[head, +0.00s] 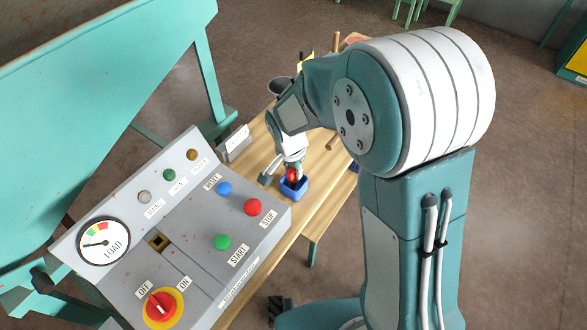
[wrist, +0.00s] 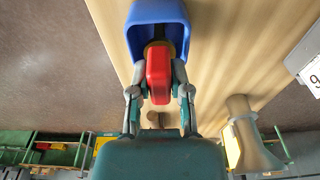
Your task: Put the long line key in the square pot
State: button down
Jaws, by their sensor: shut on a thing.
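The long line key shows a red head (head: 292,175), also seen in the wrist view (wrist: 158,72). A brass-coloured collar lies beyond the red head, and the rest of the key is mostly hidden. My gripper (wrist: 159,82) is shut on the red head, with one finger on each side. The blue square pot (head: 294,187) stands on the wooden table, directly at the key and my gripper (head: 287,174). In the wrist view the pot (wrist: 133,38) is open towards me and the key's far end reaches into its mouth. I cannot tell whether the key touches the pot's bottom.
A grey control panel (head: 185,222) with buttons, a load gauge and a red OFF/ON switch (head: 160,306) stands left of the pot. A labelled card holder (head: 235,143) and a dark cup (head: 279,88) stand farther back on the table (head: 322,188). Bare wood lies around the pot.

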jog(key=c, duration=0.6)
grip_release()
notch_tip(320, 180, up, 12)
jog(key=s+a, duration=0.1)
jog(key=shift+s+d+r+n+t+y, duration=0.15)
jog(key=shift+s+d+r+n+t, duration=0.6)
jog(key=shift+s+d+r+n, duration=1.3)
jog(key=shift+s+d+r+n+t+y, duration=0.1)
jog(key=shift+s+d+r+n+t, duration=0.75)
jog(key=shift+s+d, duration=2.4)
jog(key=shift+s+d+r+n+t+y, duration=0.15)
jog(key=shift+s+d+r+n+t, duration=0.6)
jog(key=shift+s+d+r, duration=2)
jog(key=shift+s+a+f, duration=0.45)
jog(key=shift+s+a, duration=0.05)
jog(key=shift+a, duration=0.15)
jog(key=shift+s+a+f, duration=0.45)
jog(key=shift+s+a, duration=0.05)
jog(key=shift+a, duration=0.1)
